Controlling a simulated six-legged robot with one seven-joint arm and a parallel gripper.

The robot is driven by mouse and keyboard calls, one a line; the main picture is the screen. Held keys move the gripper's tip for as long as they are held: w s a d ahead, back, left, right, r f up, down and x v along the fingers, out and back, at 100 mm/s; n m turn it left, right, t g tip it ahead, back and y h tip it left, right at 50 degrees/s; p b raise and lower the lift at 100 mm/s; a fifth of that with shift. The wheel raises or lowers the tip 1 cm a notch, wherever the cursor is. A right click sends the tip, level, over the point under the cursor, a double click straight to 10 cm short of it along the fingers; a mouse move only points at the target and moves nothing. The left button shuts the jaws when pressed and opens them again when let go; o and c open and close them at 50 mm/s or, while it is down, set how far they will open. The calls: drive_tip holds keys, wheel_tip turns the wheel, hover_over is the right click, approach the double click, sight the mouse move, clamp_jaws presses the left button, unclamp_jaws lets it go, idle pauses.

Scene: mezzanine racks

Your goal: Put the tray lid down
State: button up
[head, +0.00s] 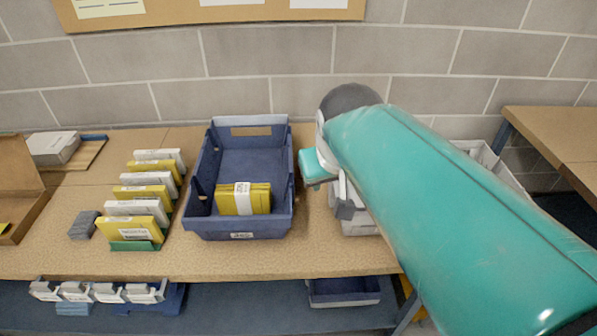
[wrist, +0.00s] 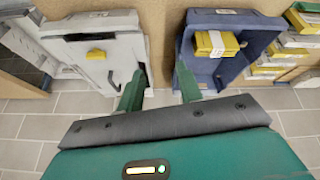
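A light grey tray-like piece (wrist: 85,68) with a raised rim and a small yellow patch (wrist: 96,54) is at the left in the wrist view. I cannot tell whether it is the tray lid or an open grey tote. In the head view its grey side (head: 362,222) shows on the bench, mostly hidden behind my teal arm. My gripper (wrist: 160,82) has its two green fingers apart, with nothing seen between them. The left finger is by the grey piece's edge and the right finger by the blue tote; contact is unclear. In the head view the fingertips are hidden.
The blue tote (head: 203,190) holds a banded yellow stack (head: 243,198), left of my arm. A rack of yellow and white boxes (head: 140,208) stands further left. An open brown carton (head: 22,190) is at the far left. A bare strip of bench (head: 200,258) runs along the front.

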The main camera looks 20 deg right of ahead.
drive_tip(key=s+a+f+y, duration=0.1)
drive_tip(key=s+a+f, duration=0.2)
drive_tip(key=s, duration=0.4)
drive_tip(key=shift+s+a+f+n+t, duration=0.15)
drive_tip(key=shift+s+f+n+t, duration=0.1)
drive_tip(key=shift+f+n+t, duration=0.05)
